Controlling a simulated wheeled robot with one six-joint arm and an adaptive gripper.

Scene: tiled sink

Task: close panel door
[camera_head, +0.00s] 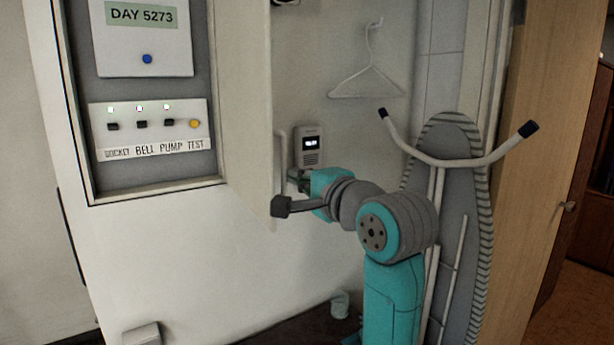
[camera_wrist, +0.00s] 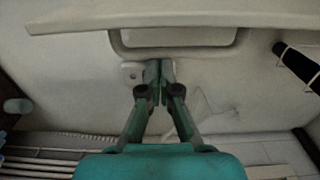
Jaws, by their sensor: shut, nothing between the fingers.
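The white panel door (camera_head: 245,100) stands open, swung out from the right side of the grey-framed panel (camera_head: 75,100). Its pale bar handle (camera_head: 281,160) is on the door's right side. In the wrist view the handle (camera_wrist: 236,36) crosses near the top, below the door's long edge (camera_wrist: 180,14). My gripper (camera_head: 294,180) is beside the handle's lower end, its fingertips hardly visible in the head view. In the wrist view my gripper (camera_wrist: 159,70) has its fingers together and empty, just below the handle. Whether they touch the door cannot be told.
A small wall device (camera_head: 310,147) with a lit display is behind my gripper. A hanger (camera_head: 367,80) and an ironing board (camera_head: 455,150) are to the right, close to my arm. A wooden door (camera_head: 550,150) stands at far right. The wall below the panel is clear.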

